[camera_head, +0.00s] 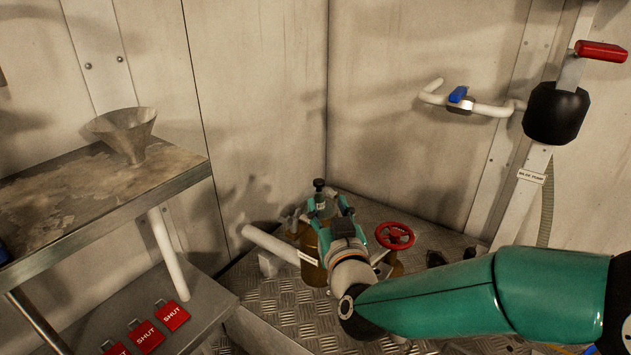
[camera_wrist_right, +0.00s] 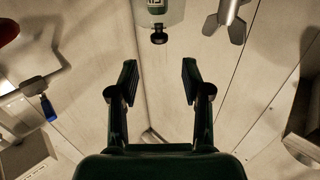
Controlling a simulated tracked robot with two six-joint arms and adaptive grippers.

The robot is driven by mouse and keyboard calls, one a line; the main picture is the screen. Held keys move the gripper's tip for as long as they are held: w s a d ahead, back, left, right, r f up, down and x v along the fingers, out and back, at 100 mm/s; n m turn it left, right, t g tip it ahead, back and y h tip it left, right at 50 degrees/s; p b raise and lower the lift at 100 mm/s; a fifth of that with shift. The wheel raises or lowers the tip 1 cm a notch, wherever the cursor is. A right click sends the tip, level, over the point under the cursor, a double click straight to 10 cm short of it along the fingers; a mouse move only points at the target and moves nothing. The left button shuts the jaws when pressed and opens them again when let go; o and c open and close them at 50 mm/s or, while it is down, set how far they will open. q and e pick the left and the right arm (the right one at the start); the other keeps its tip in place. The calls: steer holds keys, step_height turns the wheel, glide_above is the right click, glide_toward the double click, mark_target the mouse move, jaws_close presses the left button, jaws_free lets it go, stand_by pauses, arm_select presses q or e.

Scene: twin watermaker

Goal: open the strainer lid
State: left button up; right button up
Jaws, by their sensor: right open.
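The strainer (camera_head: 309,243) is an amber-brown body low in the corner in the head view, partly hidden by my right arm. Above it stands a short upright piece with a pale label and a dark knob (camera_head: 319,184). The knob also shows at the top of the wrist view (camera_wrist_right: 158,38), ahead of the gap between my fingers. The lid itself is largely hidden, so I cannot tell how it sits. My right gripper (camera_head: 331,208) is over the strainer; its fingers (camera_wrist_right: 158,72) are apart with nothing between them. My left gripper is out of view.
A white pipe (camera_head: 270,243) joins the strainer from the left. A red handwheel (camera_head: 396,236) is close on the right. A metal bench with a funnel (camera_head: 125,130) and a lower shelf with red SHUT tags (camera_head: 172,316) stand at left. Walls close the corner behind.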

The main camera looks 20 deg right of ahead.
mark_target(320, 184)
steer(key=w, duration=0.3)
steer(key=w+p, duration=0.1)
steer(key=w, duration=0.2)
steer(key=w+d+p, duration=0.1)
steer(key=w, duration=0.2)
steer(key=shift+w+d, duration=0.1)
steer(key=shift+w, duration=0.25)
jaws_close()
